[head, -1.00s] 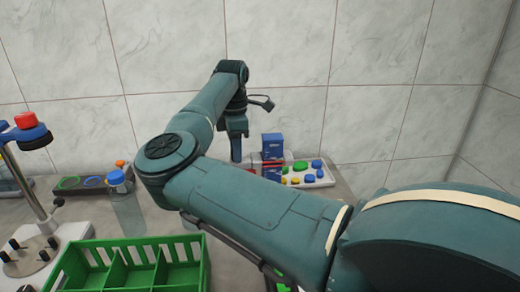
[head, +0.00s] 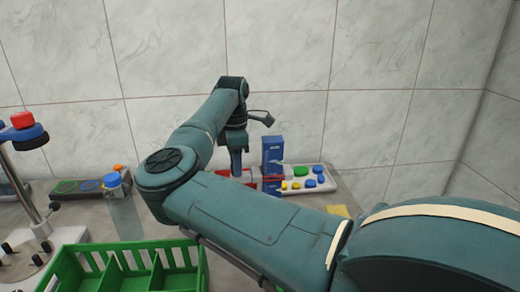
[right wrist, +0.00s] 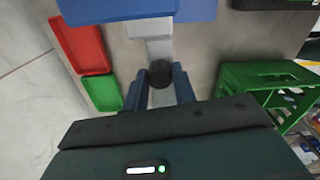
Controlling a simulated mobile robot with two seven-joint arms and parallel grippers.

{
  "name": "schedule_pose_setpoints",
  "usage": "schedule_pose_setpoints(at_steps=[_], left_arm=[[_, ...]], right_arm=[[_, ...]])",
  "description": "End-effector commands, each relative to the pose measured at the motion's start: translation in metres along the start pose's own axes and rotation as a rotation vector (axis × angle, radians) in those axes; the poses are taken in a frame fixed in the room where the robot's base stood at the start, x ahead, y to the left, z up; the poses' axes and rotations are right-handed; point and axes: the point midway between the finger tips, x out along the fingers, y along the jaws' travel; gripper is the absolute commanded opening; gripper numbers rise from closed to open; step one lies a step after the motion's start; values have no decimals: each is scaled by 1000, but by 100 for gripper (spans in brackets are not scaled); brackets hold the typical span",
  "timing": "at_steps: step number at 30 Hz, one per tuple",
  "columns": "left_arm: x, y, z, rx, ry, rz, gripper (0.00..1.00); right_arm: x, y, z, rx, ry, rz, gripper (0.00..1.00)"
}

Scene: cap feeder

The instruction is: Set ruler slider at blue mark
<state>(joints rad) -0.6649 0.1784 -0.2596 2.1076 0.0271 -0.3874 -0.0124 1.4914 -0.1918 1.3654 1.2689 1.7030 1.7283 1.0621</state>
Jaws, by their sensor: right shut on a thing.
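My right gripper shows in the head view (head: 237,163), pointing down near the wall behind the bench. In the right wrist view its two blue fingers (right wrist: 161,85) stand on either side of a round dark knob (right wrist: 160,73) and are shut on it. The knob sits over a light grey strip (right wrist: 157,48), which seems to be the ruler and its slider. No scale or blue mark can be made out, and my arm hides much of this area in the head view. My left gripper is not in view.
A blue box (head: 272,150) and a white tray of coloured caps (head: 318,184) stand right of my right gripper. A green divided crate (head: 75,270) is at the front left. Red (right wrist: 82,45) and green (right wrist: 103,92) trays lie left of the fingers in the wrist view.

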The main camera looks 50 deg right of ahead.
Motion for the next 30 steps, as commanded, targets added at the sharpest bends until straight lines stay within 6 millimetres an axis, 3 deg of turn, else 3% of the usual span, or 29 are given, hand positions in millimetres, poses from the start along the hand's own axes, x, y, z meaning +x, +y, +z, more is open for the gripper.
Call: schedule_pose_setpoints(at_steps=[2, 3, 8, 17, 30], left_arm=[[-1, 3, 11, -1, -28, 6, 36], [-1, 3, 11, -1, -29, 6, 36], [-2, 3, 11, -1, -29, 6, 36], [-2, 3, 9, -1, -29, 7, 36], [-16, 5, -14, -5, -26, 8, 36]], right_arm=[[0, 0, 0, 1, 0, -1, 7], [0, 0, 0, 1, 0, -1, 29], [0, 0, 0, 0, 0, -1, 42], [-3, 0, 0, 0, 0, 0, 42], [-45, 0, 0, 0, 0, 1, 42]])
